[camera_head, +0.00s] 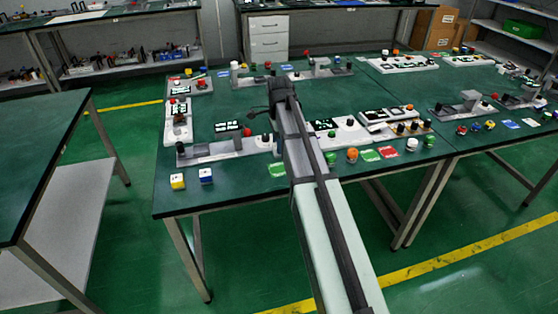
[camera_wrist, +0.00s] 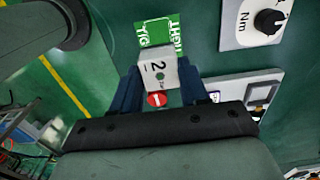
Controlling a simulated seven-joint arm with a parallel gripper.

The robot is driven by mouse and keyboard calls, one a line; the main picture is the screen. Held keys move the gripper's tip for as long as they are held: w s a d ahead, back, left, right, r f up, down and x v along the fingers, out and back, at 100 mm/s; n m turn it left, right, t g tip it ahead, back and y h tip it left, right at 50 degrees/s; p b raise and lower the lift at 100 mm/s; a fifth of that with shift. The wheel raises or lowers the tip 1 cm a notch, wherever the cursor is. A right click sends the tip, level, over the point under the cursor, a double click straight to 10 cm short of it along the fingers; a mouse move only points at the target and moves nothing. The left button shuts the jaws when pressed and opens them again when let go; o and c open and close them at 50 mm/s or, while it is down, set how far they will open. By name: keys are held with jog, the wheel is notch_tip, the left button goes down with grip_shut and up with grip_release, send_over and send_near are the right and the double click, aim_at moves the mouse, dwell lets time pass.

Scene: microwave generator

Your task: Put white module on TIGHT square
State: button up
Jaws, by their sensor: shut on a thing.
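A red disc with a white bar (camera_wrist: 157,99) shows between the fingers, at the module's near edge. The green TIGHT square (camera_wrist: 158,29) lies on the table just past the module and is partly covered by it in this view. I cannot tell the height of the module above it. In the head view my arm hides the fingers and module.
A panel with a black knob marked Nm (camera_wrist: 262,20) lies right of the square. Devices and coloured buttons surround the arm; bare tabletop shows at front left.

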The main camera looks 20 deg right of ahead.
jog(key=shift+f, duration=3.45)
jog(key=o, duration=1.1)
jog(key=shift+f, duration=0.1)
jog(key=shift+o, duration=0.2)
notch_tip(320, 180, up, 12)
jog(key=shift+r, duration=0.15)
